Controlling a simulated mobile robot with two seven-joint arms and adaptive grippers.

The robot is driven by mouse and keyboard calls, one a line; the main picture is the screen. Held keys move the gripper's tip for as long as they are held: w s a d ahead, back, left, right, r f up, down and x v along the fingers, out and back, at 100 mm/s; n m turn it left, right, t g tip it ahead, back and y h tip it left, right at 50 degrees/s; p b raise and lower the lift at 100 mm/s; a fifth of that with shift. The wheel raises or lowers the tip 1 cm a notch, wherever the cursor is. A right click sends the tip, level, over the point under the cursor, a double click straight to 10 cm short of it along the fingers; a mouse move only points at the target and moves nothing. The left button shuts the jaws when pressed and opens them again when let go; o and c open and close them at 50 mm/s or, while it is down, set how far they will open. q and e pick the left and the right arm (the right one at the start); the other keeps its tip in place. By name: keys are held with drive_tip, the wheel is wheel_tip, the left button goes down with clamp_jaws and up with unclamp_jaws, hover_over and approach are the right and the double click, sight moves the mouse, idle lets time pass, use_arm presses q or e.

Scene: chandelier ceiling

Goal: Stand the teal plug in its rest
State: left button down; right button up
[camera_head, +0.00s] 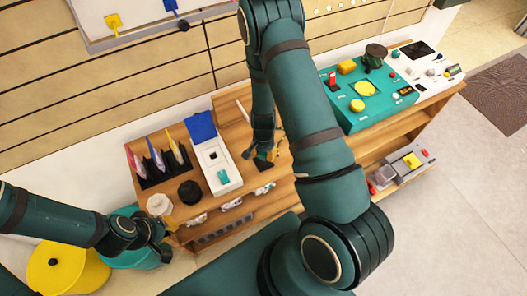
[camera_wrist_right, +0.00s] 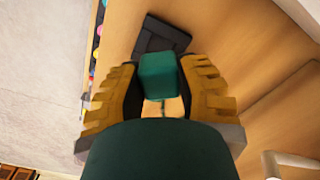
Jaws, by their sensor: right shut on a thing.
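The teal plug (camera_wrist_right: 160,75) is between the yellow ridged fingers of my right gripper (camera_wrist_right: 160,92) in the right wrist view, and the gripper is shut on it. A dark, square-looking block (camera_wrist_right: 162,36), which may be the rest, lies on the wooden top just beyond the plug. I cannot tell whether the plug touches it. In the head view my right gripper (camera_head: 268,152) points down at the wooden bench, and the arm partly hides this area. My left gripper (camera_head: 158,248) hangs at the lower left, away from the plug; its fingers are unclear.
On the bench (camera_head: 232,210) stand a white box (camera_head: 212,158) with a blue lid (camera_head: 201,126), a black rack (camera_head: 160,168), a black cup (camera_head: 190,192) and a white jar (camera_head: 159,205). A teal panel (camera_head: 385,105) stands right. A yellow bin (camera_head: 70,270) is lower left.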

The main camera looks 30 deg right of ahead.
drive_tip(key=shift+f, duration=0.35)
drive_tip(key=shift+f+b, duration=0.15)
drive_tip(key=shift+b, duration=0.15)
drive_tip(key=shift+f+b, duration=0.55)
drive_tip(key=shift+f, duration=0.05)
drive_tip(key=m, duration=0.3)
drive_tip(key=shift+r, duration=0.1)
drive_tip(key=m, duration=0.3)
drive_tip(key=shift+p, duration=0.4)
